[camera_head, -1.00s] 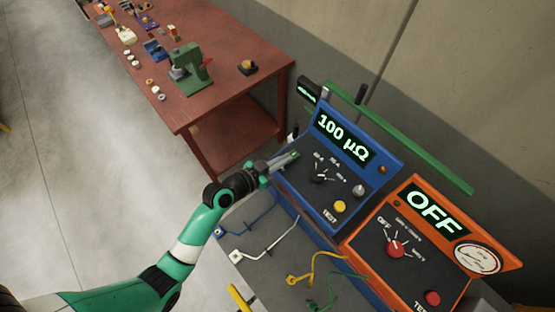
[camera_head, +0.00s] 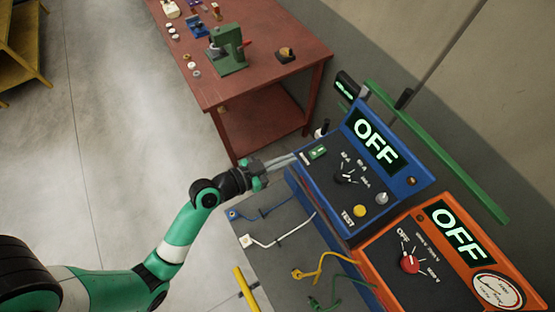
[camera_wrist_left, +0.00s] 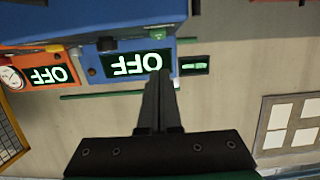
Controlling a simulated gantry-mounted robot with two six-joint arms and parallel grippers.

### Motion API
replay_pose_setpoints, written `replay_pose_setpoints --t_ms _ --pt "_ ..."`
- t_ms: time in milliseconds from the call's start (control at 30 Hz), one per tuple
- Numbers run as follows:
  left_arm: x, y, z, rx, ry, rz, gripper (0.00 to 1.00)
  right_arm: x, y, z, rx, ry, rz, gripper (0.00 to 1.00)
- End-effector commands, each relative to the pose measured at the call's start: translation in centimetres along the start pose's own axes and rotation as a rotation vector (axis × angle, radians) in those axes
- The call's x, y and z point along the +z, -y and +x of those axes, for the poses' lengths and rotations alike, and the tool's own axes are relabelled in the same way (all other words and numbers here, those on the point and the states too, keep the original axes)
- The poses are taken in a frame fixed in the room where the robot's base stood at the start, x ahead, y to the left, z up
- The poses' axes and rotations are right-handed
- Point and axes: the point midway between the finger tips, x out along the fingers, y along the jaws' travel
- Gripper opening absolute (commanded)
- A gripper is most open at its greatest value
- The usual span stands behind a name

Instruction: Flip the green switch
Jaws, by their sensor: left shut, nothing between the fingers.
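The green switch (camera_head: 318,152) is at the upper left of the blue instrument's (camera_head: 345,205) dark panel. The blue instrument's display (camera_head: 376,146) reads OFF, and it also shows upside down in the wrist view (camera_wrist_left: 136,64). My left gripper (camera_head: 291,160) is shut and empty, with its tips just left of the switch, at the instrument's left edge. I cannot tell whether the tips touch the instrument. The shut fingers (camera_wrist_left: 160,80) also show in the wrist view. My right gripper is not in view.
An orange instrument (camera_head: 375,255) reading OFF stands to the right, with a red knob (camera_head: 410,264). Cables (camera_head: 318,268) lie on the grey bench in front. A red table (camera_head: 225,85) with small items stands behind. Open floor lies to the left.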

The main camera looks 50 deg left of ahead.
Motion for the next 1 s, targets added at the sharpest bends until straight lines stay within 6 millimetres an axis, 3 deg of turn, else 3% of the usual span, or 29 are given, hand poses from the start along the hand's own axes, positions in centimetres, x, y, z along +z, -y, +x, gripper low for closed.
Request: replay_pose_setpoints --t_ms 100,233,867,933,1000 --pt "0.4 0.1 -1.8 -0.003 0.000 -0.001 0.00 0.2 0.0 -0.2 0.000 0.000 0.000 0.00" --pt "0.4 0.0 -2.6 0.000 -0.001 0.000 0.00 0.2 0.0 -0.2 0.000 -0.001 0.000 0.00" --pt "0.3 -0.3 -2.6 0.008 -0.001 0.002 0.00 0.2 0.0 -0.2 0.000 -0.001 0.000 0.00" --pt "-0.9 -0.7 -2.0 0.024 -0.025 0.021 0.00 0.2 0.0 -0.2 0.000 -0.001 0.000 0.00" --pt "-3.9 -1.1 -0.9 0.046 -0.080 0.057 0.00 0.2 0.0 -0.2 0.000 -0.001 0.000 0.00"
